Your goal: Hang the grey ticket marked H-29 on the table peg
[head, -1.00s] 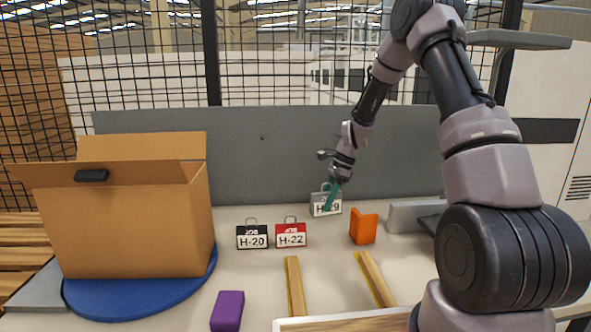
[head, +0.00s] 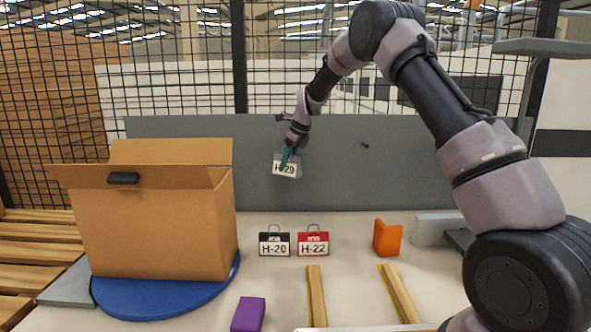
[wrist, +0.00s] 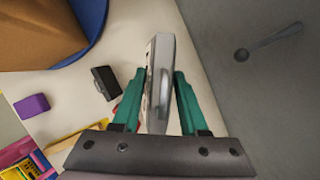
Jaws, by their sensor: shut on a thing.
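The grey ticket marked H-29 (head: 278,170) is held up off the table, in front of the grey upright panel. My gripper (head: 287,160) is shut on it, with a green finger across part of the label. In the wrist view the ticket (wrist: 160,75) is seen edge-on between the green fingers of my gripper (wrist: 155,95). A small dark peg (head: 365,145) stands on the panel, right of the ticket in the head view. A round-headed peg (wrist: 241,55) shows in the wrist view, apart from the ticket. I cannot tell whether these are the same peg.
A black ticket H-20 (head: 274,244) and a red ticket H-22 (head: 313,244) stand on the table. An open cardboard box (head: 160,230) sits on a blue disc at left. An orange piece (head: 387,238), wooden strips (head: 317,295) and a purple block (head: 248,314) lie nearby.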

